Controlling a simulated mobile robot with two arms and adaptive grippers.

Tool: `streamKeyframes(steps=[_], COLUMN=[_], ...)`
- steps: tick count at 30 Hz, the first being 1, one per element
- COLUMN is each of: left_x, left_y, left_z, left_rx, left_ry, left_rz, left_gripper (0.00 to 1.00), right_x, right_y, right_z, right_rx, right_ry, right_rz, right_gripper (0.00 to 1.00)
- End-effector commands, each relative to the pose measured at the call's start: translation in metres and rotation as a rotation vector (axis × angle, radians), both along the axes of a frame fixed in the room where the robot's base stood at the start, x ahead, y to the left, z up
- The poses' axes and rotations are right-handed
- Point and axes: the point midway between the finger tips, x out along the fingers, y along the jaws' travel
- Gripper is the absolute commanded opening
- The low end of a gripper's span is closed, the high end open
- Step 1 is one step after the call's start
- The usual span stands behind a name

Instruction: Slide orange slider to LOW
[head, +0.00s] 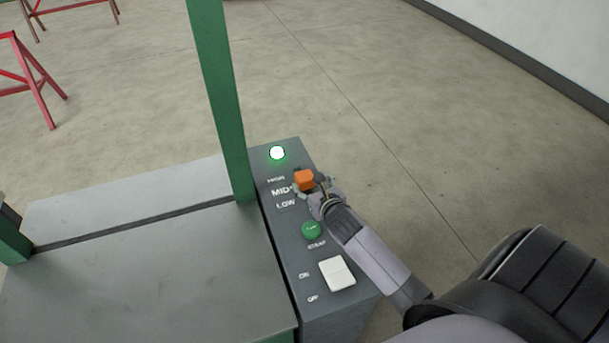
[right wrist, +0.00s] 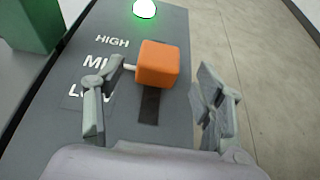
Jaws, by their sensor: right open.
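The orange slider (head: 304,179) is a block-shaped knob on the grey control panel (head: 290,243). The labels HIGH, MID and LOW (right wrist: 85,92) are left of the slot, partly covered by a finger. My right gripper (head: 318,190) is at the slider; in the right wrist view the right gripper (right wrist: 158,95) is open, fingers on either side of the slot. I cannot tell whether the left finger touches the knob. My left gripper is not visible.
A lit green-white lamp (head: 277,153) is above the slider. A green STRAP button (head: 311,230) and a white ON/OFF rocker (head: 337,273) are below it. A green post (head: 221,100) rises left of the panel. Open floor (head: 440,150) lies to the right.

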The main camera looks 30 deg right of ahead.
Motion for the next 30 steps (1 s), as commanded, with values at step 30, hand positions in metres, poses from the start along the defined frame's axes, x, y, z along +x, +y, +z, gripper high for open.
streamKeyframes(steps=[30], left_x=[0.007], left_y=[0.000], left_z=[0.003], left_rx=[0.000], left_ry=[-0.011], left_rz=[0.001], left_gripper=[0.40], right_x=[0.057], right_y=[-0.013], right_z=[-0.024], right_rx=[0.001], right_ry=[0.000], right_rz=[0.001], right_gripper=[0.51])
